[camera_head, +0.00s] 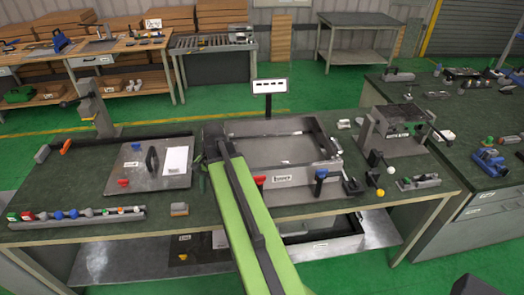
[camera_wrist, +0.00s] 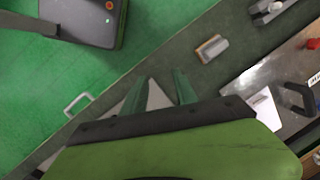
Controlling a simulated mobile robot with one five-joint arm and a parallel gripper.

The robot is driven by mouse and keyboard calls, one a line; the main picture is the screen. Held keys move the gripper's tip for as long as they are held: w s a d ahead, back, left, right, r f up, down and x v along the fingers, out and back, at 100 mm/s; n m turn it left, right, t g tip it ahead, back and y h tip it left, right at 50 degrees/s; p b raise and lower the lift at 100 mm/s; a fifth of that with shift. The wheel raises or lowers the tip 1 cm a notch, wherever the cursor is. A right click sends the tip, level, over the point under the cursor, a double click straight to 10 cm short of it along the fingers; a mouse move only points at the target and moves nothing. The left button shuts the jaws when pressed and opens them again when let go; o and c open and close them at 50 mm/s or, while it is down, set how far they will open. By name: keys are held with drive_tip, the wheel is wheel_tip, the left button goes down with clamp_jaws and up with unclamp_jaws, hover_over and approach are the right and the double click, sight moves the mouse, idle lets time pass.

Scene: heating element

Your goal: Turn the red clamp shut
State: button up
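Several small red parts show, and I cannot tell which is the clamp. One red part (camera_head: 259,181) is at the front wall of the open metal box (camera_head: 300,190), partly beside my arm. A red knob (camera_wrist: 312,44) shows on the plate at the right edge of the wrist view. My gripper (camera_wrist: 160,90) is open and empty, with its two green fingers apart. It is clear of the plate. In the head view my green arm hides part of the bench.
The metal plate (camera_head: 110,178) carries a black handle (camera_head: 152,160) and a white label. A blue-topped clamp (camera_head: 320,174) stands at the box's front. A rail of coloured parts (camera_head: 75,217) lies at left. A vise-like fixture (camera_head: 395,145) stands right.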

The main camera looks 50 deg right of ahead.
drive_tip(key=s+d+r+m+t+p, duration=0.1)
drive_tip(key=s+d+r+m+p, duration=0.25)
drive_tip(key=d+r, duration=0.3)
drive_tip(key=s+d+r+m+p, duration=0.3)
drive_tip(key=d+r+m+p, duration=0.1)
drive_tip(key=d+r, duration=0.25)
drive_tip(key=m+t+y+p, duration=0.1)
drive_tip(key=m+t+p, duration=0.1)
drive_tip(key=m+p, duration=0.3)
approach(260, 177)
drive_tip(key=shift+m, duration=0.45)
drive_tip(key=b+x, duration=0.8)
drive_tip(key=b, duration=0.9)
drive_tip(key=shift+w+f, duration=0.25)
drive_tip(key=shift+f, duration=0.05)
drive_tip(key=shift+g, duration=0.3)
clamp_jaws()
